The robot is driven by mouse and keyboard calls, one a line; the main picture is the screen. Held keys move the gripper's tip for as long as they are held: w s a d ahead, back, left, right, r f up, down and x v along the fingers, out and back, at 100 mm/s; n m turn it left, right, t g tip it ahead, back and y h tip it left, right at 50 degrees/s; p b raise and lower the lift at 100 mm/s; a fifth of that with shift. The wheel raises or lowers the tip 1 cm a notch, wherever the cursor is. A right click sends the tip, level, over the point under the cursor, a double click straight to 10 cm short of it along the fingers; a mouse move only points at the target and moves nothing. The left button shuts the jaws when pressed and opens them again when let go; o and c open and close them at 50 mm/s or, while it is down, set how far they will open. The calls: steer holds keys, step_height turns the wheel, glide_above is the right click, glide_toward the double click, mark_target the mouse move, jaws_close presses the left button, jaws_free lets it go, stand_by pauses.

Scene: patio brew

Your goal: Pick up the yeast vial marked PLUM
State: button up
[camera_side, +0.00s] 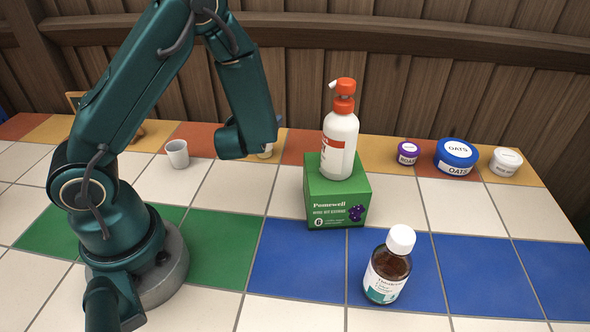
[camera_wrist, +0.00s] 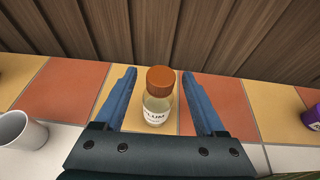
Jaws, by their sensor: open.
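The yeast vial (camera_wrist: 157,97) is a small clear bottle with a brown-orange cap and a pale label, of which "LUM" is readable. In the wrist view it stands upright on a yellow tile, between the two blue fingers of my gripper (camera_wrist: 158,82). The gripper is open, with a gap on each side of the vial. In the side view the vial (camera_side: 266,151) is mostly hidden behind my forearm and gripper; only a small pale part shows.
A white cup (camera_side: 177,153) stands left of my gripper. A green box (camera_side: 337,196) carries a white pump bottle (camera_side: 340,145). A brown bottle (camera_side: 387,270) stands in front. Purple (camera_side: 408,153), blue (camera_side: 456,158) and white (camera_side: 506,162) tubs stand at right. A wooden wall (camera_side: 420,80) bounds the back.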

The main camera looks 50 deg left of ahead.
jaws_close()
steer(key=shift+r, duration=0.1)
